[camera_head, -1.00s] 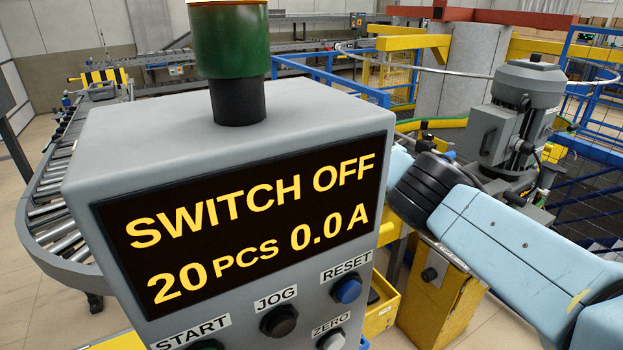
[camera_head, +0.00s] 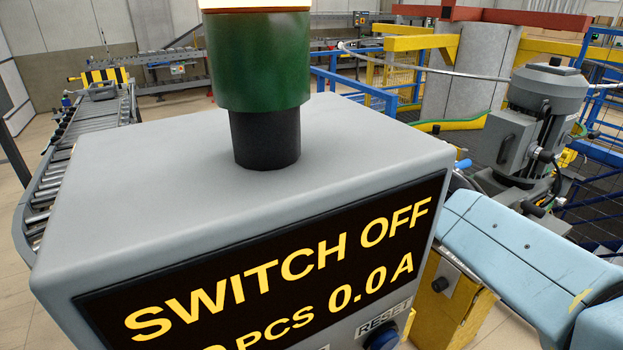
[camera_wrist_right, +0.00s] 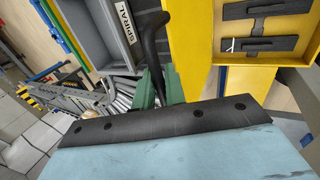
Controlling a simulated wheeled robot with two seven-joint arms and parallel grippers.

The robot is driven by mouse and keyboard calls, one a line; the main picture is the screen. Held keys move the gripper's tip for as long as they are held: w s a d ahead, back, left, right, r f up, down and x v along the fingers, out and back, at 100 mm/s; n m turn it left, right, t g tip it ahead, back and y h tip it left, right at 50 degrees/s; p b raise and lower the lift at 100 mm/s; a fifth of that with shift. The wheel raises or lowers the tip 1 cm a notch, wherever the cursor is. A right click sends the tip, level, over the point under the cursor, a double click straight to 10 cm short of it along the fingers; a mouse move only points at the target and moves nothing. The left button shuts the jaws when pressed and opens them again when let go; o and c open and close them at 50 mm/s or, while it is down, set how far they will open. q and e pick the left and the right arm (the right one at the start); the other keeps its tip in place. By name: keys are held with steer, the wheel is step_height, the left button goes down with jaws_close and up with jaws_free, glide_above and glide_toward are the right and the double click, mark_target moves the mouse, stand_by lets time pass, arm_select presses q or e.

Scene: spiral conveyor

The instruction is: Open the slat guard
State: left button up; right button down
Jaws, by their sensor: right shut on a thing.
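I cannot make out the slat guard in either view. My right arm (camera_head: 530,245) comes in from the right in the head view, and its hand is hidden behind the grey control box. My left gripper is not in view.
The grey control box (camera_head: 180,190) fills the foreground, its display (camera_head: 280,265) reading SWITCH OFF and 0.0 A. A green lamp (camera_head: 258,65) stands on it. A grey motor (camera_head: 540,110) stands at right. A roller conveyor (camera_head: 85,140) runs at left. A yellow box (camera_head: 465,315) stands below my arm.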

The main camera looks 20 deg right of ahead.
steer(key=c, duration=1.5)
jaws_free()
steer(key=shift+s+r, duration=0.2)
steer(key=shift+r, duration=0.25)
steer(key=v, duration=1.2)
steer(key=shift+s+r+b, duration=0.1)
steer(key=shift+r+b, duration=0.05)
steer(key=shift+b, duration=0.2)
